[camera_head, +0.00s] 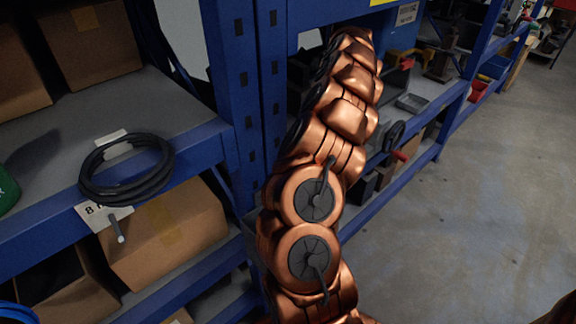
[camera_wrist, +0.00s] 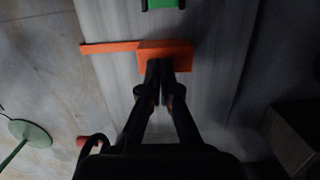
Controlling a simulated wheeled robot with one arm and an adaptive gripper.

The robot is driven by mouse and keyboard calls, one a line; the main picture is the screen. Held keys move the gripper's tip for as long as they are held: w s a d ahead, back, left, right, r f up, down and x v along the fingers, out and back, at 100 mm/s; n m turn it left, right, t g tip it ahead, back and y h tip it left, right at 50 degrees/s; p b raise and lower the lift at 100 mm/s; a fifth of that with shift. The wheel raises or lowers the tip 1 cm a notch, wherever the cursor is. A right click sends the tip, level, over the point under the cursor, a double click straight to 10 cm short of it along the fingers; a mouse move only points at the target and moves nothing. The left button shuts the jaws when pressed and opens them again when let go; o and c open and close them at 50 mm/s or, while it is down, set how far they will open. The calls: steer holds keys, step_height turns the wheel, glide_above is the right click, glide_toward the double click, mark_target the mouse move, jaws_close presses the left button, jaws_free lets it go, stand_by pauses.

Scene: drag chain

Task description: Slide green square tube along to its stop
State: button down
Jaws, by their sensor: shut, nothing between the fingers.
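A green piece (camera_wrist: 165,4) with dark edges shows at the top edge of the wrist view. It is cut off by the frame, so I cannot tell whether it is the square tube. My gripper (camera_wrist: 160,66) is shut and empty. Its fingertips are at the lower edge of an orange block (camera_wrist: 178,50), with a thin orange bar (camera_wrist: 108,47) running left from it. I cannot tell whether they touch. The green piece is beyond the block, apart from the fingertips. No stop can be made out. The gripper does not show in the head view.
The grey surface (camera_wrist: 215,85) around the block is mostly bare. A green disc (camera_wrist: 28,132) is at the left of the wrist view and a dark box (camera_wrist: 292,138) at the right. In the head view, blue racks hold cardboard boxes (camera_head: 165,230) and a black cable coil (camera_head: 125,185).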

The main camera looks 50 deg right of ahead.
steer(key=shift+w+a+b, duration=0.2)
steer(key=shift+a+b, duration=0.9)
steer(key=shift+a, duration=0.75)
steer(key=a+b, duration=0.1)
steer(key=a, duration=0.2)
steer(key=a+b, duration=0.1)
steer(key=a, duration=0.3)
steer(key=w+a+b, duration=0.1)
steer(key=a, duration=0.2)
steer(key=shift+a+b, duration=0.2)
steer(key=shift+b, duration=0.2)
steer(key=shift+f, duration=0.45)
steer(key=shift+f+b, duration=0.3)
steer(key=shift+f, duration=0.05)
steer(key=shift+d, duration=0.15)
